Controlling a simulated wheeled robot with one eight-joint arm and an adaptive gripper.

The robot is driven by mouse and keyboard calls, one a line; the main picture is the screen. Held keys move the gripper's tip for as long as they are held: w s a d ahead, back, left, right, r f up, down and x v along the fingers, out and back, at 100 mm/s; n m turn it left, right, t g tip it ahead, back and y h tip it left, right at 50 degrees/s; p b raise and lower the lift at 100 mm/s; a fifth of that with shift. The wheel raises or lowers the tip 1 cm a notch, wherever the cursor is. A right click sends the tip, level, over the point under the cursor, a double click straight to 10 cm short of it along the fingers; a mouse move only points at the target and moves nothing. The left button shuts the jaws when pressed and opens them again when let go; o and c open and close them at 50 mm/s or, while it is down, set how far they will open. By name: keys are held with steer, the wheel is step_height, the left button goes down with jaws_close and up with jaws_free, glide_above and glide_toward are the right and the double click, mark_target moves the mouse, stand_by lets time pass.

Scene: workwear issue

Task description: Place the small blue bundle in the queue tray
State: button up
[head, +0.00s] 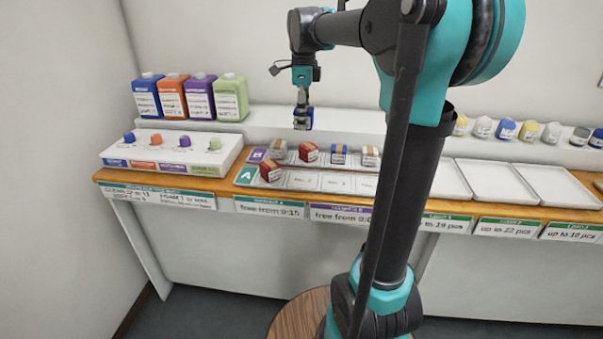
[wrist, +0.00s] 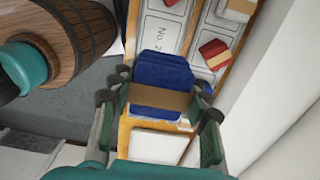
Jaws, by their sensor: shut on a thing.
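My gripper (head: 302,104) is shut on a blue bundle (head: 303,119), held in the air in front of the back ledge. In the wrist view the blue bundle (wrist: 160,72) is a folded stack with a tan band, between the two fingers of my gripper (wrist: 160,88). Below it is a tray (head: 330,180) with rows marked A and B and numbered cells. Row B holds several banded bundles: grey, red (head: 309,153), blue (head: 338,154) and a pale one (head: 370,155). Row A holds a red bundle (head: 270,171) at its left; cells beside it are empty.
Coloured jugs (head: 198,97) stand at the back left, behind a white stand (head: 165,152) with small coloured pieces. Empty white trays (head: 497,181) lie at the right. More bundles (head: 505,129) sit on the back ledge. My arm hides the middle of the counter.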

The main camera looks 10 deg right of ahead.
mark_target(303, 180)
step_height(303, 180, down, 19)
steer(key=shift+f, duration=0.15)
stand_by(0.4)
steer(key=shift+f, duration=0.1)
steer(key=o, duration=1.2)
steer(key=shift+c, duration=0.2)
step_height(303, 180, up, 12)
